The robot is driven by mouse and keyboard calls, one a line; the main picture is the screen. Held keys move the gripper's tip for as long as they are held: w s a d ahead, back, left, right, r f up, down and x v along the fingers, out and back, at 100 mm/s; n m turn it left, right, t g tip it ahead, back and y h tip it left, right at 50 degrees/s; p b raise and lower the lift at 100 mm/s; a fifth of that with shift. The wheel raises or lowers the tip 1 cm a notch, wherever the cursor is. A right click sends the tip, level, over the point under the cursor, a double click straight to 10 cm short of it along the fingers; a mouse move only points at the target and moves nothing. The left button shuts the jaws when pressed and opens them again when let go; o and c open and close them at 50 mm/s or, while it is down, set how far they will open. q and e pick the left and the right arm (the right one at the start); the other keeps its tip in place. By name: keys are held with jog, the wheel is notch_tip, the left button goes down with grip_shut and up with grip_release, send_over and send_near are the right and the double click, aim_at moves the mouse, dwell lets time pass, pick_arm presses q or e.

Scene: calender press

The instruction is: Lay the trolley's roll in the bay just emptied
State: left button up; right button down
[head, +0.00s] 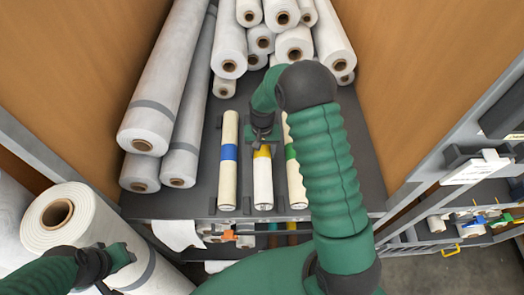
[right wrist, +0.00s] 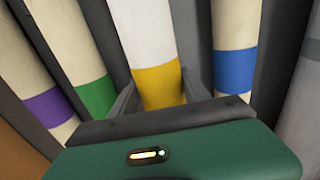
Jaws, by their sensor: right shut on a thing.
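A cream roll with a yellow band (head: 263,180) lies lengthwise on the dark shelf (head: 340,185), between a blue-banded roll (head: 228,165) and a green-banded roll (head: 295,170). My right gripper (head: 262,146) is shut on the yellow-banded roll from above, near its band. In the right wrist view, its fingers stand on both sides of the yellow band (right wrist: 157,80). I cannot tell if the roll rests fully on the shelf. My left gripper (head: 122,256) is in front of a big white roll (head: 85,225) at lower left; its fingers are unclear.
Long wrapped rolls (head: 165,75) lean at the left, and several white rolls (head: 290,35) are stacked behind. Wooden walls (head: 435,65) flank the shelf. A purple-banded roll (right wrist: 47,107) lies beyond the green one. My right arm hides part of the shelf's right side.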

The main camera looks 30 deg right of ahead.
aim_at(262, 154)
jog(key=f, duration=0.1)
jog(key=f+p, duration=0.1)
jog(key=w+d+f, duration=0.1)
jog(key=shift+w+f+p, duration=0.1)
jog(key=shift+f+p, duration=0.1)
jog(key=shift+p, duration=0.15)
jog(key=shift+f, duration=0.2)
jog(key=c, duration=0.8)
grip_release()
jog(key=shift+c, duration=0.2)
jog(key=shift+o, duration=1.6)
jog(key=shift+a, duration=0.1)
jog(key=shift+r, duration=0.1)
